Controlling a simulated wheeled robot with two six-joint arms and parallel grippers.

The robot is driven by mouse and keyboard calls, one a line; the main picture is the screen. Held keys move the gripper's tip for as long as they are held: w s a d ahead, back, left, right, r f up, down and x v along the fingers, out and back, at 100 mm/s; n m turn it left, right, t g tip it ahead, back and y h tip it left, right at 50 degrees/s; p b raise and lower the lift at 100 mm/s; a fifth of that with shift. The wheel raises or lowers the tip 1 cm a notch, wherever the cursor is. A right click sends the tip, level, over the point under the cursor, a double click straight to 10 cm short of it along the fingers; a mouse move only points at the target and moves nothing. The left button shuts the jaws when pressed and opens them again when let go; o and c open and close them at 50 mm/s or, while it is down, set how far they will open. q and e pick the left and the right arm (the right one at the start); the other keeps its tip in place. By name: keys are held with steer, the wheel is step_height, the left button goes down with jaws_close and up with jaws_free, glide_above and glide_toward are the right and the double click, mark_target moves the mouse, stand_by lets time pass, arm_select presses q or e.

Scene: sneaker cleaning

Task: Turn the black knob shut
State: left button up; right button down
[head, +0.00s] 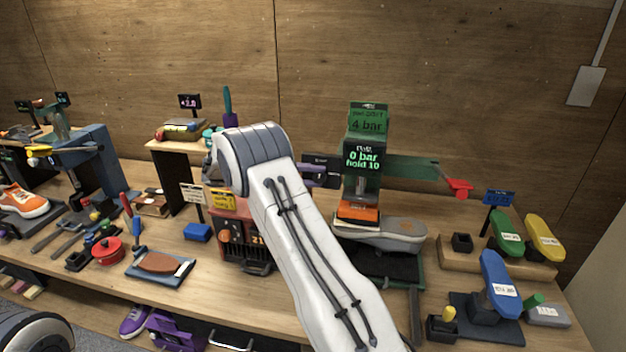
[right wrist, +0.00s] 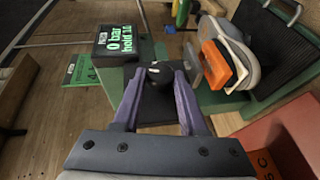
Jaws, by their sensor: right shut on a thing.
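The black knob (right wrist: 156,74) has a small white mark and sits on the press in the right wrist view. My right gripper (right wrist: 158,84) is shut on it, with one purple finger on each side. In the head view my right gripper (head: 312,172) reaches the left side of the green press (head: 367,118), mostly hidden behind my own wrist; I cannot make out the knob there. The press display (head: 362,158) reads "0 bar hold 10", and it also shows in the right wrist view (right wrist: 122,40). A grey sole (head: 395,235) lies under the orange press block (head: 358,212). My left gripper is not in view.
A red-handled green lever (head: 458,186) sticks out right of the press. Blue, green and yellow soles (head: 497,275) stand at the right.

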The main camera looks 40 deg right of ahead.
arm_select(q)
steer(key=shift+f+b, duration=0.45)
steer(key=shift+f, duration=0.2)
arm_select(e)
steer(key=shift+w+f+n+g+h, duration=0.15)
steer(key=shift+n+g+h, duration=0.3)
steer(key=shift+h, duration=0.45)
steer(key=shift+c, duration=2.4)
jaws_free()
